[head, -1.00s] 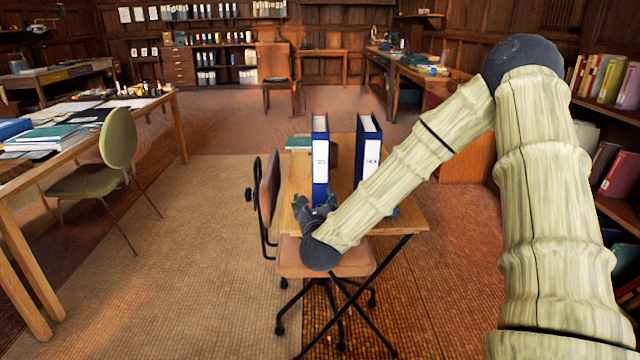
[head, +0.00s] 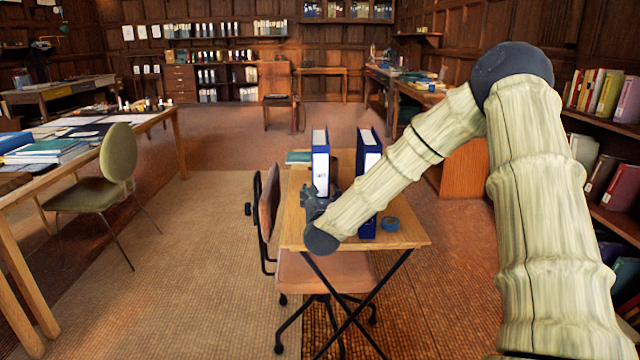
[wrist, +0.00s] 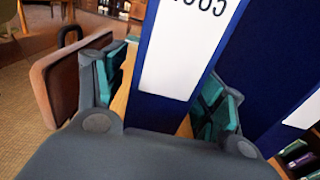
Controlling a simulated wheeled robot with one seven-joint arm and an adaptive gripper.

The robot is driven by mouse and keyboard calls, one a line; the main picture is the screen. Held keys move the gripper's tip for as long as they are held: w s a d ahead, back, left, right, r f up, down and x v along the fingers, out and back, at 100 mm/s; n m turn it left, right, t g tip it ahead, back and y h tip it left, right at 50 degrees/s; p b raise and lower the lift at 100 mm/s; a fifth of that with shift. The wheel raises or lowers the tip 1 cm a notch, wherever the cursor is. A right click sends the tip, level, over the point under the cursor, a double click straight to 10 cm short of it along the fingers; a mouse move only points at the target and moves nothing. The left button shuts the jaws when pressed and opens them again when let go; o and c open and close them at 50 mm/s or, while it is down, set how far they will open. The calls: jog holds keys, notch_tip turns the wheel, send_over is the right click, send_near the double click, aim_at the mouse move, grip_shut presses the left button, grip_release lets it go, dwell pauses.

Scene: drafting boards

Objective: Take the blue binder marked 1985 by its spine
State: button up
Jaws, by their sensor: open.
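Two blue binders with white spine labels stand upright on a small wooden table. The left binder (head: 320,150) has my gripper (head: 318,200) low at its spine. In the wrist view the same binder (wrist: 158,110) stands between my open fingers (wrist: 162,88), which have teal pads. One finger is on each side, and I cannot tell if they touch it. Its label digits are cut off by the top edge; they look like part of 1985. The right binder (head: 369,137) stands apart from it, its label partly hidden by my arm. It also shows in the wrist view (wrist: 275,60).
The small table (head: 408,238) also holds a round blue-grey object (head: 390,224) and a green book (head: 298,157) at the back left. A chair (head: 269,205) stands against its left side. A bookshelf (head: 612,134) is on the right.

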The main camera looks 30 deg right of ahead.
jog(key=shift+x, duration=1.55)
jog(key=shift+r, duration=0.1)
grip_shut()
